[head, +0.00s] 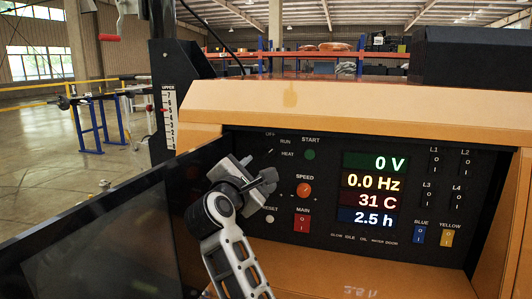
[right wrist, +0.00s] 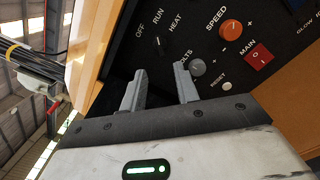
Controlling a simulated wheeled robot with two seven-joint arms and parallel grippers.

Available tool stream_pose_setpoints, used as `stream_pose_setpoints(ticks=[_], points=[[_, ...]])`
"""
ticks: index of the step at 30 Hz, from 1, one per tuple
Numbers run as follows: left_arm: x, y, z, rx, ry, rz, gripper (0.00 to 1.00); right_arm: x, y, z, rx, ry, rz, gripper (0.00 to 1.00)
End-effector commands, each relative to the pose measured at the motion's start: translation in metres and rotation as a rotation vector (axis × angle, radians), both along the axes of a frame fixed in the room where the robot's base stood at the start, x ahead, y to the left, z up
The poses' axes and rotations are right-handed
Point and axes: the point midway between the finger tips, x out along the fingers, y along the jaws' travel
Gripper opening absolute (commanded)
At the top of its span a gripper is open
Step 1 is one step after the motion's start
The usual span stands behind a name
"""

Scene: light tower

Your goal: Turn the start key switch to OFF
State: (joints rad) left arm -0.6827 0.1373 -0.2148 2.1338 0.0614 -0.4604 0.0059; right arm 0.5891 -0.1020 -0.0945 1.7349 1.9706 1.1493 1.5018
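The start key switch (head: 268,151) is a small dark switch on the black control panel (head: 330,235), beside the OFF, RUN and HEAT labels. Its thin mark seems to slant toward RUN, but it is too small to be sure. It also shows dimly in the right wrist view (right wrist: 162,45), beyond the fingertips. My right gripper (head: 256,172) is in front of the panel, just below the switch in the head view. In the right wrist view its fingers (right wrist: 159,72) are apart with nothing between them. My left gripper is not in view.
The grey VOLTS knob (right wrist: 197,67) lies close beyond one fingertip. The orange SPEED knob (head: 304,190), red MAIN switch (head: 302,222) and green START button (head: 310,155) are nearby. The lit display (head: 369,189) reads 0 V. A dark open door (head: 110,240) stands at left.

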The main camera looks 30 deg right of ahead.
Motion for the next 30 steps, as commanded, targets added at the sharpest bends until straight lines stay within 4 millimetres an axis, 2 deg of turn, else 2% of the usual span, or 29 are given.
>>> stream_pose_setpoints(ticks=[6,15,21,29,30], points=[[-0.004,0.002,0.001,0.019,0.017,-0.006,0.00,0.032,-0.039,0.003,-0.007,0.002,-0.005,0.31],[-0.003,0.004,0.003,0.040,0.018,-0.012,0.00,0.064,-0.076,0.002,-0.005,0.001,-0.002,0.31],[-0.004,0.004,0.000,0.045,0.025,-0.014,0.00,0.071,-0.085,0.001,-0.003,0.000,-0.001,0.31],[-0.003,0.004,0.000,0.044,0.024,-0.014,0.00,0.072,-0.085,0.000,-0.003,0.000,-0.001,0.31],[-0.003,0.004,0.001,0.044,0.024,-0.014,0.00,0.072,-0.085,0.000,-0.003,0.000,-0.001,0.20]])
